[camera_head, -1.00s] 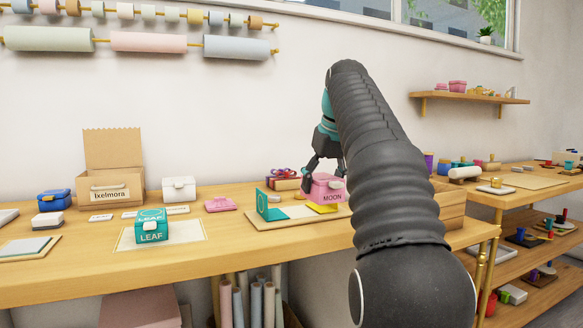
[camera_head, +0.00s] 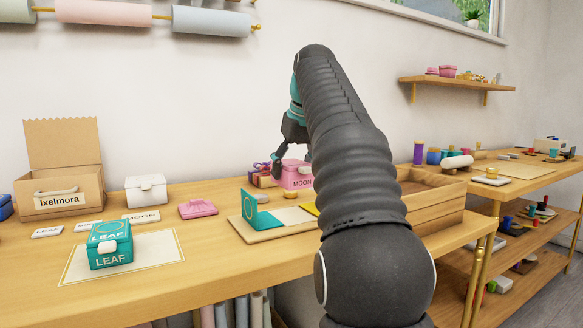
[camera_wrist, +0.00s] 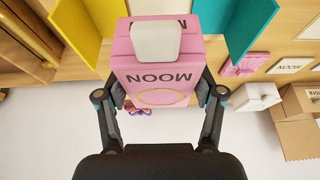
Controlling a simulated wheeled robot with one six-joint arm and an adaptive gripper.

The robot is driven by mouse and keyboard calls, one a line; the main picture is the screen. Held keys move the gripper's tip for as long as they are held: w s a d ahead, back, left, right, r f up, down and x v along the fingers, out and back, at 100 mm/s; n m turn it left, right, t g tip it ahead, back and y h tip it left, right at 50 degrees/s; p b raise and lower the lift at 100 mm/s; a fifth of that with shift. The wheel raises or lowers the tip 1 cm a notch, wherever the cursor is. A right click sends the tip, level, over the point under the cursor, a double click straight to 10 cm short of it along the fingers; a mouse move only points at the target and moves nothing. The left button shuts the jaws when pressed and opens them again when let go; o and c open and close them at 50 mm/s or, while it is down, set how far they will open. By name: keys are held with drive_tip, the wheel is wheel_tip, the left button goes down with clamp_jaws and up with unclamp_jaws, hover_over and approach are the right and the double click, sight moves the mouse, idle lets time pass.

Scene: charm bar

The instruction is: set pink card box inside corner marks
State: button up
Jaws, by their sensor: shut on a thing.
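The pink card box (camera_head: 298,175), marked MOON, is in my gripper (camera_head: 287,160), above the back of a board (camera_head: 264,236) on the bench. In the wrist view the pink box (camera_wrist: 155,72) sits between the two fingers of my gripper (camera_wrist: 162,92), with its white clasp facing the camera. My arm hides part of the box and board in the head view. A cream mat (camera_head: 152,262) with a thin line along its border lies at the front left. A teal LEAF box (camera_head: 110,245) stands on it. Corner marks are too small to make out.
An upright teal card (camera_head: 255,210) and a yellow card (camera_head: 311,208) are at the board. A white box (camera_head: 146,190), pink flat piece (camera_head: 198,209), label cards and an Ixelmora carton (camera_head: 60,192) stand left. A wooden tray (camera_head: 430,205) is right.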

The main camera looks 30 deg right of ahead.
sight(289, 214)
drive_tip(key=shift+f+b, duration=2.5)
drive_tip(key=shift+f, duration=0.9)
drive_tip(key=shift+p, duration=0.5)
drive_tip(key=shift+f, duration=0.5)
idle(0.7)
drive_tip(key=o, duration=1.2)
drive_tip(key=shift+o, duration=0.4)
drive_tip(key=shift+r, duration=0.25)
